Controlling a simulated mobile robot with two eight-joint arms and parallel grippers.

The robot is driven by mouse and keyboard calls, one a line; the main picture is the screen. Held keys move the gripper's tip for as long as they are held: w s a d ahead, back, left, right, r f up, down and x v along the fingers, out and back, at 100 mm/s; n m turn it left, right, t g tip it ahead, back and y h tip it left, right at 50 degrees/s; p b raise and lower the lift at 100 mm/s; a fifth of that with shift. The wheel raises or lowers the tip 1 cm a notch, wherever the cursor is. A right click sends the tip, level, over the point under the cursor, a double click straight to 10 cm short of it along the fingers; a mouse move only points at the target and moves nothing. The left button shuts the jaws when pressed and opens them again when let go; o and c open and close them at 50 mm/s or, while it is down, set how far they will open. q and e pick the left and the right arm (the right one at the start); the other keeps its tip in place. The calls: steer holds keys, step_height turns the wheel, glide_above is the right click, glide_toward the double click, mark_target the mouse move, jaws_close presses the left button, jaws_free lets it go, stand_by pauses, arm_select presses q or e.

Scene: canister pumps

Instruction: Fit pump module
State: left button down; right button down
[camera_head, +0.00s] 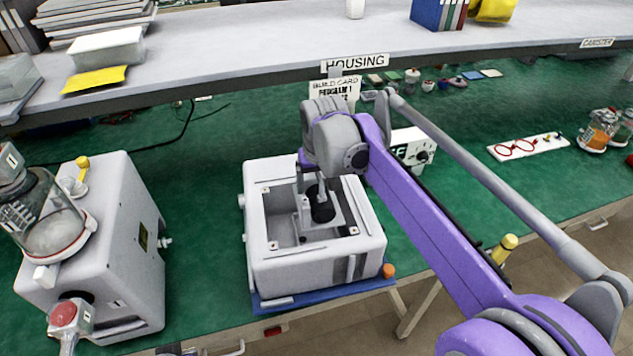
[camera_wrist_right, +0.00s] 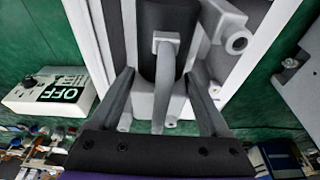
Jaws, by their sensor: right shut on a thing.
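The pump module (camera_head: 322,210), a black cylinder on a grey plate, is in the opening of the white housing (camera_head: 368,245) in the head view. My right gripper (camera_head: 311,188) reaches down from above and is shut on it. In the right wrist view, the fingers (camera_wrist_right: 162,78) flank the module's grey handle (camera_wrist_right: 166,50), with the black cylinder (camera_wrist_right: 158,18) beyond. The module looks roughly upright inside the opening. Whether it rests on the housing floor is hidden. My left gripper does not show.
A white machine with a glass jar (camera_head: 55,225) stands left of the housing. A box with an OFF sign (camera_head: 412,146) is behind my right arm. A white board with red rings (camera_head: 528,147) lies at right. The shelf (camera_head: 240,50) overhangs the back.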

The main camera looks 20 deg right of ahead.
mark_target(319, 201)
steer(key=shift+f+b, duration=1.65)
steer(key=shift+f, duration=1.6)
steer(key=shift+f+b, duration=1.9)
steer(key=shift+f, duration=1.55)
jaws_free()
steer(key=p+v, duration=0.1)
steer(key=v, duration=1)
steer(key=shift+f, duration=0.1)
